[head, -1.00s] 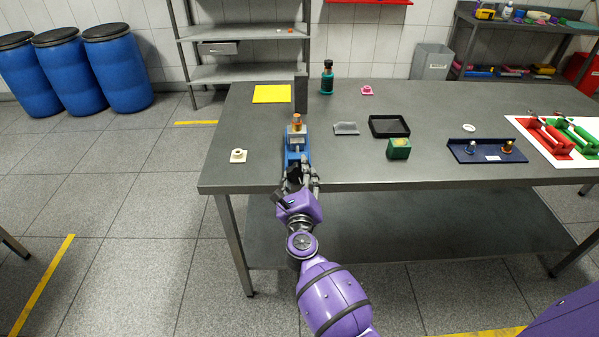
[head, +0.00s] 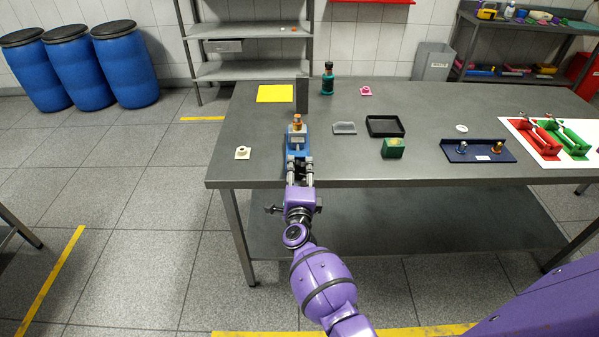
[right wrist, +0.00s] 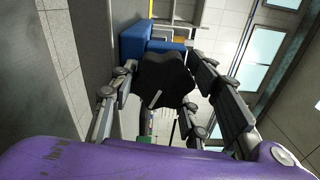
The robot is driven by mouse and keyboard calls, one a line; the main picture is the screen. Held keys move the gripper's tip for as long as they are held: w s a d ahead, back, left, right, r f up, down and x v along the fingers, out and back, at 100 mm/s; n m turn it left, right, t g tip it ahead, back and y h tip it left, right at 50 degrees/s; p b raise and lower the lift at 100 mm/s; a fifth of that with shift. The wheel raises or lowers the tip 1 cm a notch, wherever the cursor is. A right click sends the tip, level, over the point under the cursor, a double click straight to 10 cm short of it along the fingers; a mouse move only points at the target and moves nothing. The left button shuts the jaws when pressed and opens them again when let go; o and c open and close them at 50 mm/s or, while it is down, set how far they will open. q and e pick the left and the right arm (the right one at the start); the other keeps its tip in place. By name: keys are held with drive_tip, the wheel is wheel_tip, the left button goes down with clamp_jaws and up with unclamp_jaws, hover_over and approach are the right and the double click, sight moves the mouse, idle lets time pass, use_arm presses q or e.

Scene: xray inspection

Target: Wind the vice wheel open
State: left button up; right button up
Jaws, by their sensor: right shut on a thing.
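The blue vice (head: 298,157) stands near the front edge of the steel table, left of the middle. A small part with an orange top (head: 297,122) stands upright at the vice's jaws; I cannot tell how tightly it is clamped. The black vice wheel (right wrist: 165,80) faces the table's front edge and sits between my fingers in the right wrist view. My right gripper (head: 299,168) reaches in from the front and is shut on the wheel, which it partly hides in the head view. My left gripper is not in view.
A dark upright block (head: 302,94) stands behind the vice, and a cream flanged part (head: 242,153) lies to its left. To the right are a grey piece (head: 344,128), a black tray (head: 371,131), a green box (head: 392,148) and a navy rack (head: 445,153).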

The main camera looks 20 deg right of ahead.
drive_tip(key=shift+d+n+p, duration=0.1)
drive_tip(key=shift+n+p, duration=0.4)
drive_tip(key=shift+n, duration=1.3)
drive_tip(key=o, duration=0.8)
drive_tip(key=shift+f, duration=0.1)
drive_tip(key=shift+o, duration=0.2)
drive_tip(key=v, duration=0.7)
drive_tip(key=shift+s, duration=0.25)
